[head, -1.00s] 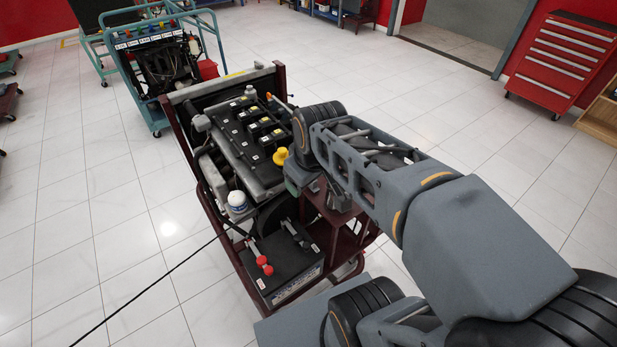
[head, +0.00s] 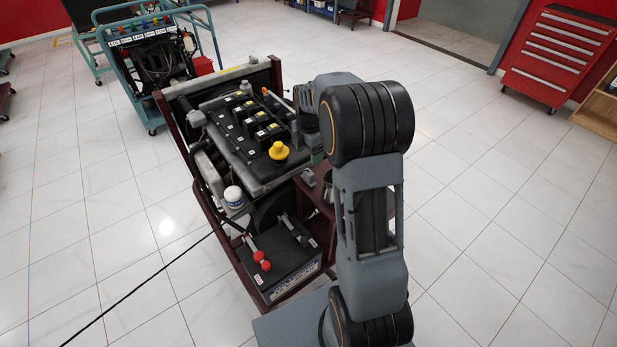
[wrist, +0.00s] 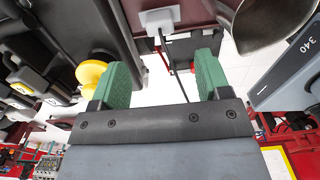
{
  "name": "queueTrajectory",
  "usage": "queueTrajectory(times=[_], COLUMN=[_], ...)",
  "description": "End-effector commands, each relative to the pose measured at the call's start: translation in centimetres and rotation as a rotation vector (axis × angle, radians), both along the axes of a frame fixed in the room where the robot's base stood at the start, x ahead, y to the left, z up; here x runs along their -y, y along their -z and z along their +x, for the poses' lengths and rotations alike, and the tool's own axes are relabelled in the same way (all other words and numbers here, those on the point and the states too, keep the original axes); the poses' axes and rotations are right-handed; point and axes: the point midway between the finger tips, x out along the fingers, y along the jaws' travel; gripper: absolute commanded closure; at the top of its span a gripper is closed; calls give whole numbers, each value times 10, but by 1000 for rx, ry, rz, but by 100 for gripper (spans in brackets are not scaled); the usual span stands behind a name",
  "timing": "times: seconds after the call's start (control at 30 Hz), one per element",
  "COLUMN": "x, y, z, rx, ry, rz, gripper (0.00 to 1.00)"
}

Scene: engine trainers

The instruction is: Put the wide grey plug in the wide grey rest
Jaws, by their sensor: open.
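My gripper (wrist: 165,62) is open, with two green fingers and nothing between them in the wrist view. In the head view the arm hides most of it, above the engine stand's right side. A small grey block (head: 308,177) sits on the dark red shelf beside the engine. A pale grey block (wrist: 160,17) with a dark lead below it shows beyond the fingertips in the wrist view, apart from them. It may be the same part. I cannot tell whether it is the wide grey plug or the wide grey rest.
A yellow cap (head: 279,150) on the engine shows close beside the left finger in the wrist view (wrist: 91,75). A metal bowl (wrist: 262,22) is at the upper right there. A battery (head: 283,259) with red clamps stands at the front.

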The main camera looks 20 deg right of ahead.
Motion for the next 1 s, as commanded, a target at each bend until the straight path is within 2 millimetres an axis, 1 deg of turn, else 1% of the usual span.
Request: queueTrajectory(times=[0.03, 0.1, 0.2, 0.47, 0.7, 0.8, 1.0], x=[0, 0, 0, 0, -1, -1, -1], y=[9, 19, 31, 45, 76, 86, 93], z=[-1, -1, 0, -1, 0, 0, 0], rx=[-4, -3, -2, -2, -3, -1, 1], ry=[1, 1, 2, 2, 3, 3, 3], rz=[1, 0, 1, 1, 0, 1, 0], gripper=[30, 30, 30, 30, 30, 30, 30])
